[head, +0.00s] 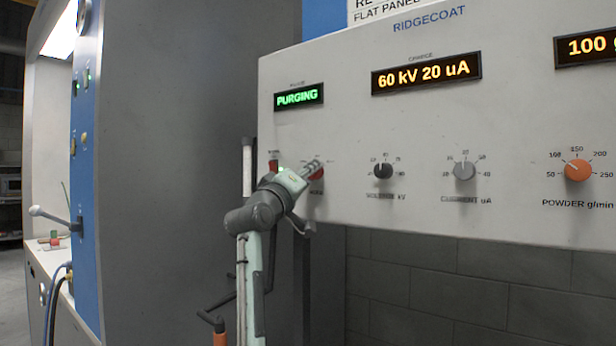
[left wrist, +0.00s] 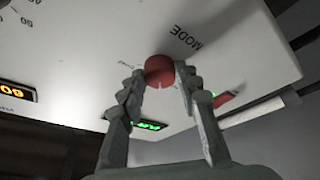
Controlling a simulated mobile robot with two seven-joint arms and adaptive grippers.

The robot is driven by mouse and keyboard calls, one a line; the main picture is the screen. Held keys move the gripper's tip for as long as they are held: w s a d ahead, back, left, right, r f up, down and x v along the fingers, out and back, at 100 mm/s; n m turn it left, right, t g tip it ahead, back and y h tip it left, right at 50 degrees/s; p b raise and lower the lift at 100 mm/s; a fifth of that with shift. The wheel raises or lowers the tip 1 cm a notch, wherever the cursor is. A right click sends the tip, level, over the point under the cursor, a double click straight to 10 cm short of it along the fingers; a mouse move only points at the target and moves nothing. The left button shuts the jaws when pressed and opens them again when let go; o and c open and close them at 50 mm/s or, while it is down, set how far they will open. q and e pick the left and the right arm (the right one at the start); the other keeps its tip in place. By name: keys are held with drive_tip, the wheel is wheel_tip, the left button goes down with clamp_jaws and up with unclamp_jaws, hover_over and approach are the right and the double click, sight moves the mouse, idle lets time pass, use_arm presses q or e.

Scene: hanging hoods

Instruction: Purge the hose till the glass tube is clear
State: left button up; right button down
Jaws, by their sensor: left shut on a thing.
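The control panel (head: 420,130) has a green display (head: 298,96) reading PURGING. Below it my left gripper (head: 312,171) is shut on the red mode knob (head: 317,175), which its fingers partly hide. In the left wrist view the fingers stand on both sides of the red knob (left wrist: 159,69), beside the word MODE. A pale upright tube (head: 247,168), seemingly the glass tube, stands at the panel's left edge; it also shows in the left wrist view (left wrist: 252,114). It looks whitish; I cannot tell whether powder is inside. The hose is not clearly seen. My right gripper is not in view.
A small red part (head: 273,165) sits on the panel left of the knob. A booth with a blue edge (head: 86,150) stands at left.

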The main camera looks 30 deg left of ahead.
use_arm(q)
drive_tip(key=n, duration=0.2)
drive_tip(key=n+g+y, duration=0.1)
drive_tip(key=n, duration=0.2)
drive_tip(key=shift+d+r+n+g, duration=0.1)
drive_tip(key=shift+d+n+g, duration=0.05)
drive_tip(key=shift+n+g, duration=0.15)
idle(0.4)
drive_tip(key=o, duration=1.2)
drive_tip(key=shift+c, duration=0.2)
drive_tip(key=v, duration=1.2)
drive_tip(key=shift+d+r, duration=0.1)
drive_tip(key=shift+d, duration=0.05)
